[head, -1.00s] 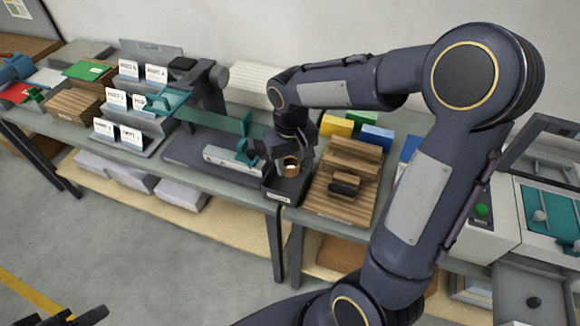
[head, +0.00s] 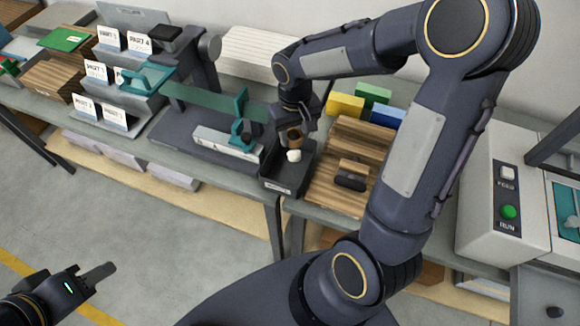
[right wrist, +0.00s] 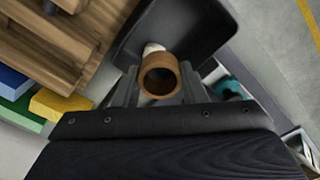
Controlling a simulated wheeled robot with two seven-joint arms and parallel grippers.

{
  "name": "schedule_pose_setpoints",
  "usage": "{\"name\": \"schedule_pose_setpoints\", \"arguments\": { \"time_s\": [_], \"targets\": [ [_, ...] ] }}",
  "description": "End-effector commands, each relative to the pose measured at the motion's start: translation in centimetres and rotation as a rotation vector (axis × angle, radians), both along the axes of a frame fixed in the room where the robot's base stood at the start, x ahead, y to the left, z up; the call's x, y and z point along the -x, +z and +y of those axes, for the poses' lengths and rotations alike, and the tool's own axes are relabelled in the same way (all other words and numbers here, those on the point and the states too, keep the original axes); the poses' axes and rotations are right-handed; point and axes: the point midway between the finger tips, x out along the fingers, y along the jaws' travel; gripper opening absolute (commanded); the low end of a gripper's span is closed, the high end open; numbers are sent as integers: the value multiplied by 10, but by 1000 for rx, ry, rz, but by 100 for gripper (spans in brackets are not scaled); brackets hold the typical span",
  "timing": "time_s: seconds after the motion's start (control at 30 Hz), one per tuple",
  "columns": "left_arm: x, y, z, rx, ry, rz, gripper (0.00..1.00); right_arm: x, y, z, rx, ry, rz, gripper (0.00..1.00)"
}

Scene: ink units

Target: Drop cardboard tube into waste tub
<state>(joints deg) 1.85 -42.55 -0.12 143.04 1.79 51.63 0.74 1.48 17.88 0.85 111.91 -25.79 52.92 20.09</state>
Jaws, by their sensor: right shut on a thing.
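The cardboard tube (head: 295,138) is a short brown ring. My right gripper (head: 297,126) is shut on it and holds it over the back part of the black waste tub (head: 283,183). In the right wrist view the tube (right wrist: 160,76) sits between the two fingers, its open end facing the camera, with the dark tub (right wrist: 200,25) beyond. A small white piece (head: 293,156) shows in the tub just below the tube. My left gripper (head: 99,273) is at the lower left over the floor, away from the table; its finger gap is not clear.
A ribbed wooden board (head: 335,188) with a dark-handled block stands right of the tub. A dark machine base with a green strip (head: 215,102) is left. Yellow (head: 345,105), green and blue blocks sit behind. A white button box (head: 503,200) is far right.

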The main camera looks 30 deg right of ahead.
Motion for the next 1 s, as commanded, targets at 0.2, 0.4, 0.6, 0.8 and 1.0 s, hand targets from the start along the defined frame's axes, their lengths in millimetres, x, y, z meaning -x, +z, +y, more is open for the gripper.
{"name": "schedule_pose_setpoints", "arguments": {
  "time_s": [0.2, 0.4, 0.6, 0.8, 1.0],
  "targets": [
    [0, -22, 0, 0, 0, 0, 36, 0, -28, 0, 0, 0, 1, 17],
    [0, -39, 0, 0, 0, 0, 36, 0, -49, 0, 0, 1, 1, 17],
    [0, -42, 0, 0, 0, 0, 36, 0, -54, 0, 0, 2, 0, 17],
    [0, -41, 0, 0, 0, 0, 36, 0, -53, 0, 0, 1, 0, 42],
    [0, -41, 0, 0, 0, 0, 36, 0, -53, 0, 0, 1, 0, 63]
  ]
}}
